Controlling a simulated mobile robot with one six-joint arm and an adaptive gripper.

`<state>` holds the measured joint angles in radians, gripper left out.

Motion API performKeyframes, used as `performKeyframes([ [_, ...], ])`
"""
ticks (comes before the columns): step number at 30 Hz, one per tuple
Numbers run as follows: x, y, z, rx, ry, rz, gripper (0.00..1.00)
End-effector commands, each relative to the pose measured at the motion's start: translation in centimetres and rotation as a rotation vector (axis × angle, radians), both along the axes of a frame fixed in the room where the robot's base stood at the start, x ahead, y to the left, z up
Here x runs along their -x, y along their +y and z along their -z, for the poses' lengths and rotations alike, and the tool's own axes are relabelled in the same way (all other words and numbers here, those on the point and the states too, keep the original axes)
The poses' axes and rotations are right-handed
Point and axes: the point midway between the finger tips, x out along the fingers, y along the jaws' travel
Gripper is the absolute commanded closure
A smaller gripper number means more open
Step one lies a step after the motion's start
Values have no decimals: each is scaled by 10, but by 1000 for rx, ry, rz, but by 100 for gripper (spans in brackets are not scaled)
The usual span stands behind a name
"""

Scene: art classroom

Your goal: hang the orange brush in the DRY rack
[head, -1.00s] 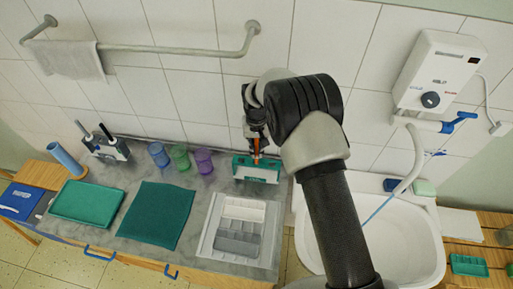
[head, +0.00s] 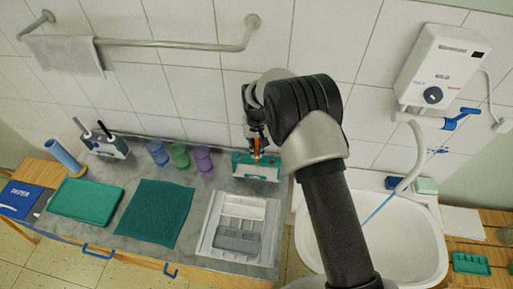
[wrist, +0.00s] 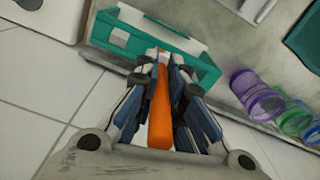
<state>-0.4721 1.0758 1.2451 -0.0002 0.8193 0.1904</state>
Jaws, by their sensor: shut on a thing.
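My gripper (head: 256,136) is shut on the orange brush (head: 257,147), which points down over a green-and-white rack (head: 243,170) at the back of the counter. In the wrist view the orange brush (wrist: 160,112) lies between the two fingers, with the green rack (wrist: 205,70) just beyond the fingertips. I cannot tell whether the brush touches the rack or is hooked in it. No label is readable on this rack. A second, white-and-dark rack (head: 117,149) with dark-handled brushes stands farther left.
Blue, green and purple cups (head: 203,159) stand left of the green rack. A grey-white tray (head: 207,235), a teal cloth (head: 157,214) and a green tray (head: 112,203) lie in front. A sink (head: 410,240) is at right. A towel bar (head: 170,48) runs above on the wall.

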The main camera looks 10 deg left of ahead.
Motion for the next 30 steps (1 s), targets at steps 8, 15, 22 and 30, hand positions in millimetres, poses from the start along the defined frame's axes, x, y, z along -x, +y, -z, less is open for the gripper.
performKeyframes([
  [8,0,0,11,0,0,0,100],
  [15,0,0,19,0,0,0,100],
  [22,0,0,25,0,0,0,100],
  [30,0,0,24,0,0,0,100],
])
